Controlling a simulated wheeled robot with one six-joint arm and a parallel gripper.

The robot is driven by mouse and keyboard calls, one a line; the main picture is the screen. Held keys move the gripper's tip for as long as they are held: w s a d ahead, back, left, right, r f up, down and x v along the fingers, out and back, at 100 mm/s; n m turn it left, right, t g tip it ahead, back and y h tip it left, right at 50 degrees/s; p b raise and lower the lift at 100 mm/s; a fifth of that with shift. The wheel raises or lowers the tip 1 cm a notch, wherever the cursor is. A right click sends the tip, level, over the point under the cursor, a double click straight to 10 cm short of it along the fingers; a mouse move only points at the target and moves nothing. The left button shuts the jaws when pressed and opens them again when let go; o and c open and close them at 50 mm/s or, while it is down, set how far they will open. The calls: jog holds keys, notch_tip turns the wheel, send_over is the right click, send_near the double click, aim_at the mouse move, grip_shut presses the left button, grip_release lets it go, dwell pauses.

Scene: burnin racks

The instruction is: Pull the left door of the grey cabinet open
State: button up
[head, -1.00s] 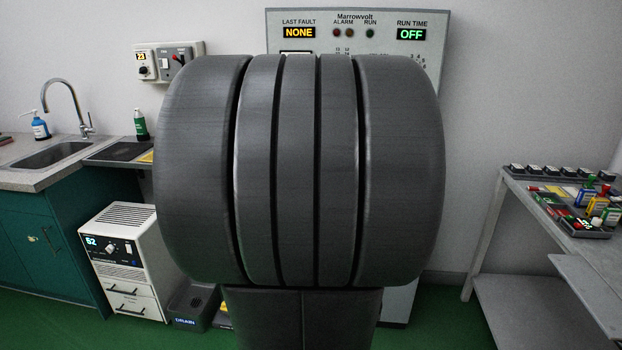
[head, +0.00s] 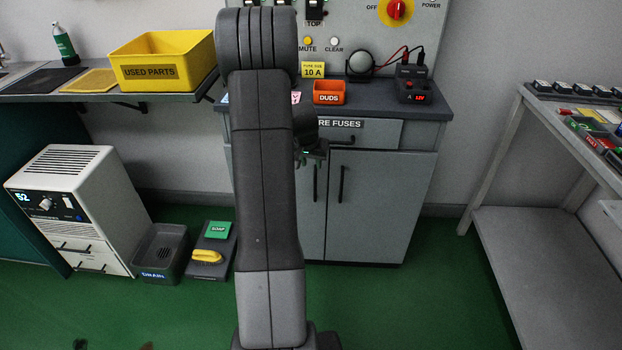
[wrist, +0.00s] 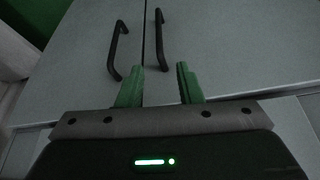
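The grey cabinet (head: 385,240) stands shut below the counter, with a dark bar handle on each door. The left door's handle (head: 316,182) is partly behind my arm, and most of that door is hidden. The right door's handle (head: 341,183) is clear. My gripper (head: 314,166) is pointing down just above the left handle. The wrist view shows the doors upside down, so the left handle (wrist: 160,40) is on the right there. My green fingers (wrist: 161,66) are open, with that handle's near end between their tips. No contact is visible.
A drawer (head: 375,132) is above the doors. On the counter are an orange DUDS bin (head: 329,92) and a black meter (head: 413,84). A drain box (head: 160,252) and a tray with a yellow item (head: 207,256) are on the floor at left. Floor before the right door is clear.

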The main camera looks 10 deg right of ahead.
aim_at(315, 179)
jog(key=b+x, duration=0.1)
jog(key=x, duration=1.2)
jog(key=shift+s, duration=0.1)
jog(key=shift+c, duration=0.2)
grip_shut()
